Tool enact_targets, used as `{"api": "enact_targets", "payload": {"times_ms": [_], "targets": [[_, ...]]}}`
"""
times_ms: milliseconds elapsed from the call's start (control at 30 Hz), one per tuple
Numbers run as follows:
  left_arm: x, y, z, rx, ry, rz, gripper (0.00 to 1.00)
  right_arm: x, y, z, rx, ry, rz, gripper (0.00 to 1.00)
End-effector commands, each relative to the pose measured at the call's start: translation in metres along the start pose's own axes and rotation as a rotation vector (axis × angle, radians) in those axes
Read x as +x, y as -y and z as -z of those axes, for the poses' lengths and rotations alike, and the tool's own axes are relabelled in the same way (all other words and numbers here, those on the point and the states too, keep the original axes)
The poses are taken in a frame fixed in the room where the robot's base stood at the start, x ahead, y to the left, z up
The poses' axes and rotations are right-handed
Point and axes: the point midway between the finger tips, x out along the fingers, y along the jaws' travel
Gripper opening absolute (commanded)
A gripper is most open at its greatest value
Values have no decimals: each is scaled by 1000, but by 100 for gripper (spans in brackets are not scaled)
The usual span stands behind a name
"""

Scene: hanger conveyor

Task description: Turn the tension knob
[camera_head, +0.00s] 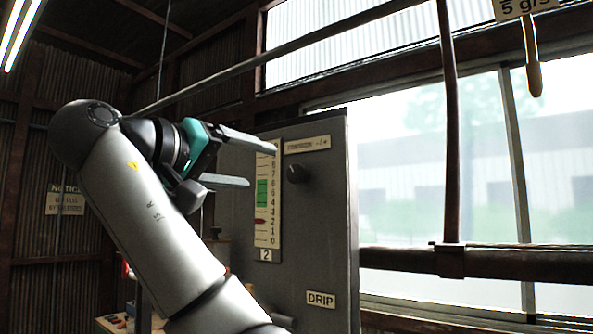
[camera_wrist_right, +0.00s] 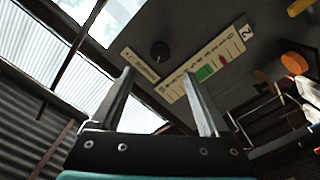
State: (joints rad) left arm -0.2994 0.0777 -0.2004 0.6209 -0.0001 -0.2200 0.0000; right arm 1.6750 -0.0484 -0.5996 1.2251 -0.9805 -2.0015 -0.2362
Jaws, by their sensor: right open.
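The tension knob (camera_head: 298,173) is a small dark round knob on the grey panel (camera_head: 325,225), under a label strip reading TENSION. To its left is a vertical gauge (camera_head: 267,205) with a green band and a red pointer low on the scale. My right gripper (camera_head: 262,163) is open and empty, its fingers apart and left of the knob, one finger overlapping the gauge's top in view. In the right wrist view the knob (camera_wrist_right: 160,50) shows beyond the open fingers (camera_wrist_right: 160,100), not between them and not touched. My left gripper is not in view.
A DRIP label (camera_head: 321,299) sits low on the panel. A dark vertical pipe (camera_head: 449,130) and a horizontal beam stand right of the panel before the window. A hanging handle-like tool (camera_head: 532,65) is at top right. An orange round part (camera_wrist_right: 299,62) shows in the wrist view.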

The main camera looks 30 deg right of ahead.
Motion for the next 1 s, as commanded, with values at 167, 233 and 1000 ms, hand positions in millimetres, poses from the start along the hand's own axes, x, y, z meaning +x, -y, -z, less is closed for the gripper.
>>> {"api": "enact_targets", "payload": {"times_ms": [167, 233, 1000], "targets": [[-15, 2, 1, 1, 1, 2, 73, 31, -2, 2, -3, 3, -4, 79], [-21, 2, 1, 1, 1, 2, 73, 41, -3, 2, -1, 1, -4, 79], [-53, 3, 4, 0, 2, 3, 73, 131, 1, 0, -2, 0, 1, 79]]}}
